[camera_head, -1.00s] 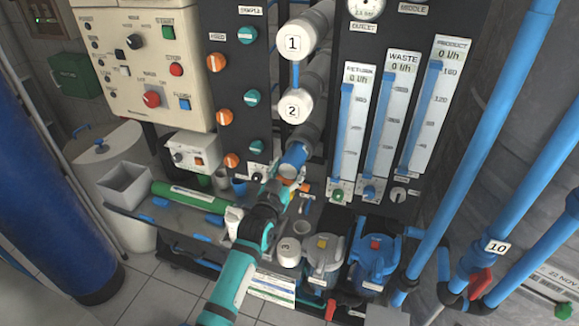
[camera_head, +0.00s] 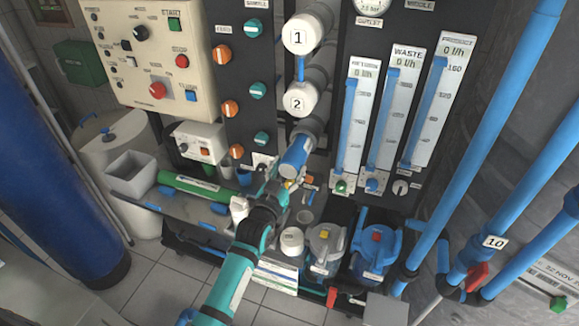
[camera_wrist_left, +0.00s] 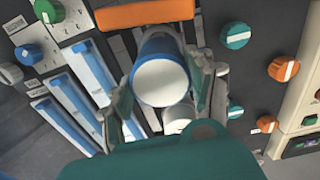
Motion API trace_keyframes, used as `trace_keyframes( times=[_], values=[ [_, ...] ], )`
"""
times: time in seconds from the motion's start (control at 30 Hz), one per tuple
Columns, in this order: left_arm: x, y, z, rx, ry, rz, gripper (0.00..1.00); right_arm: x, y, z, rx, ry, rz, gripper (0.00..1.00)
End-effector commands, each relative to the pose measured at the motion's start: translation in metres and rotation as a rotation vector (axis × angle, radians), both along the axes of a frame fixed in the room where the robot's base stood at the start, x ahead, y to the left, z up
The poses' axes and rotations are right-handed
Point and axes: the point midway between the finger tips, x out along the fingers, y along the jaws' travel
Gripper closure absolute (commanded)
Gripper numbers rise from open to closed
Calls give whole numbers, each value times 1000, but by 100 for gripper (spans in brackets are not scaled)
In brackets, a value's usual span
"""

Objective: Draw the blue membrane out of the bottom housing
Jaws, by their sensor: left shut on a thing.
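The blue membrane (camera_head: 297,154) sticks out of the open front end of the bottom housing (camera_head: 311,126), under the housings capped 1 and 2. Its inner part is hidden in the housing. My left gripper (camera_head: 284,181) is shut on the membrane's outer end. In the left wrist view the membrane's white round end face (camera_wrist_left: 160,82) and blue rim show between the two fingers (camera_wrist_left: 165,95). The white cap (camera_head: 292,239), which carried a 3 in the earlier view, lies low in front of the rack. My right gripper is not in view.
Housings 1 (camera_head: 300,36) and 2 (camera_head: 301,100) are capped just above. Flow meters (camera_head: 392,120) stand to the right and valve knobs (camera_head: 237,152) to the left. A green tube (camera_head: 190,183) and a grey bin (camera_head: 136,174) sit at left; filter jugs (camera_head: 374,253) stand at lower right.

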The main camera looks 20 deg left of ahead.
Motion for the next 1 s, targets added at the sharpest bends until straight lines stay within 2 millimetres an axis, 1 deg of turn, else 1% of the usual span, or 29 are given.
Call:
trace_keyframes(
  times=[0.53,0.9,0.93,1.0],
  values=[
    [-19,1,0,0,2,0,85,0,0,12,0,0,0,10],
    [-21,1,-1,0,2,0,85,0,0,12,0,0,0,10],
    [-21,1,-1,0,2,0,42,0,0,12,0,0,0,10],
    [-21,1,-1,0,2,0,32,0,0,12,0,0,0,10]
  ],
)
